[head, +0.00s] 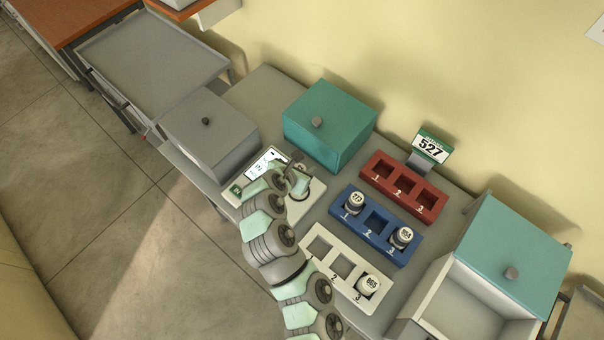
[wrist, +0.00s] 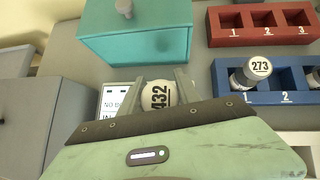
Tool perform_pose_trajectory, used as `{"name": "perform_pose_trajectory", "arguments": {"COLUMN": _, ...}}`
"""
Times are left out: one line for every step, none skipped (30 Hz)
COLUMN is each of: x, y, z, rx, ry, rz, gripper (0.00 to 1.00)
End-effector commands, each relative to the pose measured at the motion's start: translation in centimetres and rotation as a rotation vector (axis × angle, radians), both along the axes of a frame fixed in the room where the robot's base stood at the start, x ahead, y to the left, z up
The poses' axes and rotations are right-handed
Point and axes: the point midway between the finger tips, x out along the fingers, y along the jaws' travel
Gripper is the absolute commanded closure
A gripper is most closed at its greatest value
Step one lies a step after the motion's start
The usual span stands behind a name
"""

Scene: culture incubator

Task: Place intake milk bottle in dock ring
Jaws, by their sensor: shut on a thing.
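My gripper (wrist: 162,86) is shut on a bottle with a white lid marked 432 (wrist: 158,95), which sits between the two fingers in the wrist view. In the head view my gripper (head: 298,172) is over the pale dock device (head: 312,196) with a lit screen (head: 266,163). A dark round part, apparently the dock ring, shows just below my gripper there. The held bottle is mostly hidden by my gripper in the head view. I cannot tell whether it is inside the ring or above it.
A teal box (head: 330,125) stands behind the dock and a grey box (head: 210,135) to its left. Red (head: 405,186), blue (head: 376,238) and white (head: 322,262) racks lie to the right. Bottles stand in the blue and white racks. A sign (head: 431,147) reads 527.

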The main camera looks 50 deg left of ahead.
Motion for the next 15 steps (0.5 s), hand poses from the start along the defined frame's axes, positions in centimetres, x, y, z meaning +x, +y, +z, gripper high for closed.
{"name": "perform_pose_trajectory", "arguments": {"x": 0.0, "y": 0.0, "z": -0.7, "rx": -0.001, "ry": 0.003, "rz": 0.0, "gripper": 1.0}}
{"name": "perform_pose_trajectory", "arguments": {"x": 0.0, "y": 0.1, "z": -1.0, "rx": 0.001, "ry": 0.0, "rz": 0.0, "gripper": 1.0}}
{"name": "perform_pose_trajectory", "arguments": {"x": 0.0, "y": 0.2, "z": -1.2, "rx": 0.004, "ry": -0.001, "rz": 0.002, "gripper": 1.0}}
{"name": "perform_pose_trajectory", "arguments": {"x": 0.0, "y": 0.2, "z": -1.3, "rx": 0.005, "ry": -0.001, "rz": 0.003, "gripper": 1.0}}
{"name": "perform_pose_trajectory", "arguments": {"x": 0.0, "y": 0.2, "z": -1.5, "rx": 0.005, "ry": -0.001, "rz": 0.003, "gripper": 1.0}}
{"name": "perform_pose_trajectory", "arguments": {"x": 0.0, "y": 0.2, "z": -1.7, "rx": 0.005, "ry": -0.001, "rz": 0.003, "gripper": 1.0}}
{"name": "perform_pose_trajectory", "arguments": {"x": 0.0, "y": 0.2, "z": -1.9, "rx": 0.004, "ry": 0.0, "rz": 0.002, "gripper": 1.0}}
{"name": "perform_pose_trajectory", "arguments": {"x": 0.0, "y": 0.1, "z": -2.2, "rx": 0.002, "ry": -0.001, "rz": 0.001, "gripper": 1.0}}
{"name": "perform_pose_trajectory", "arguments": {"x": 0.0, "y": 0.1, "z": -2.8, "rx": 0.001, "ry": 0.001, "rz": 0.0, "gripper": 1.0}}
{"name": "perform_pose_trajectory", "arguments": {"x": 0.0, "y": 0.0, "z": -3.2, "rx": 0.0, "ry": 0.003, "rz": -0.001, "gripper": 1.0}}
{"name": "perform_pose_trajectory", "arguments": {"x": 0.0, "y": 0.0, "z": -3.7, "rx": 0.0, "ry": 0.002, "rz": -0.001, "gripper": 1.0}}
{"name": "perform_pose_trajectory", "arguments": {"x": 0.0, "y": 0.1, "z": -4.2, "rx": 0.002, "ry": 0.002, "rz": 0.001, "gripper": 1.0}}
{"name": "perform_pose_trajectory", "arguments": {"x": 0.0, "y": 0.1, "z": -4.6, "rx": 0.001, "ry": 0.001, "rz": 0.001, "gripper": 1.0}}
{"name": "perform_pose_trajectory", "arguments": {"x": 0.0, "y": 0.1, "z": -4.9, "rx": 0.001, "ry": 0.0, "rz": 0.001, "gripper": 1.0}}
{"name": "perform_pose_trajectory", "arguments": {"x": 0.0, "y": 0.1, "z": -5.1, "rx": 0.002, "ry": 0.0, "rz": 0.001, "gripper": 1.0}}
